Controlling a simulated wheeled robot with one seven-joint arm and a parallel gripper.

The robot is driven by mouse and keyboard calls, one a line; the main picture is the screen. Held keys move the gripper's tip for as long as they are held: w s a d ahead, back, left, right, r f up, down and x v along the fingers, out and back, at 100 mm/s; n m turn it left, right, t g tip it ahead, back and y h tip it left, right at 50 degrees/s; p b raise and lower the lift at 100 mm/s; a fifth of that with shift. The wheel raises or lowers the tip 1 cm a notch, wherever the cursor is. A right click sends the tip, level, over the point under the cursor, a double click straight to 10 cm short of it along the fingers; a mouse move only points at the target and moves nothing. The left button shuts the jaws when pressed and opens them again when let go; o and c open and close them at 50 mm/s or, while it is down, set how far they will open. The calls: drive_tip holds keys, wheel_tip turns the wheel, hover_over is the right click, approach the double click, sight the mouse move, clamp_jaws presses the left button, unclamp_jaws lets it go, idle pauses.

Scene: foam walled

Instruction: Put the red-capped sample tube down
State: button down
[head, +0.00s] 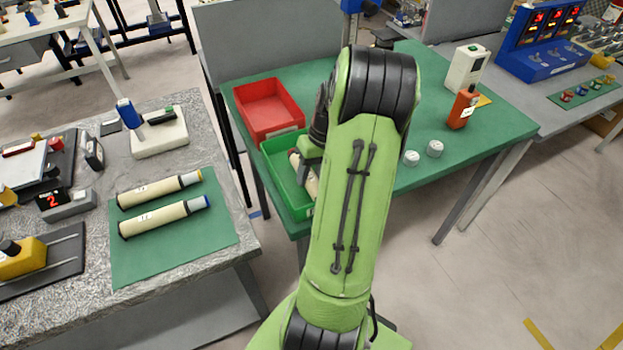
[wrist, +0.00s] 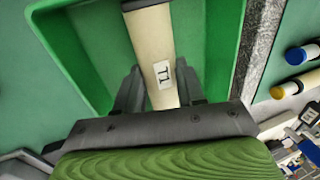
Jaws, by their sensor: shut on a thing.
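A cream sample tube (wrist: 153,42) with a white label lies between my gripper's fingers (wrist: 158,88) in the wrist view. My gripper is shut on it. The tube is over or inside the green tray (wrist: 72,55); I cannot tell whether it touches the floor of the tray. No red cap shows on the visible part of the tube. In the head view, the green tray (head: 283,186) is partly hidden by my arm, and a piece of the tube (head: 311,184) shows in it beside my gripper (head: 308,160).
A red tray (head: 267,108) stands behind the green one on the green-topped table (head: 480,150). A yellow-capped tube (head: 160,190) and a blue-capped tube (head: 163,217) lie on a green mat (head: 175,262) at left. An orange device (head: 462,108) and white knobs (head: 434,148) stand right of my arm.

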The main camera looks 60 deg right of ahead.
drive_tip(key=shift+f, duration=0.45)
drive_tip(key=shift+f, duration=0.2)
drive_tip(key=c, duration=1)
unclamp_jaws()
drive_tip(key=shift+a, duration=0.1)
drive_tip(key=shift+o, duration=0.2)
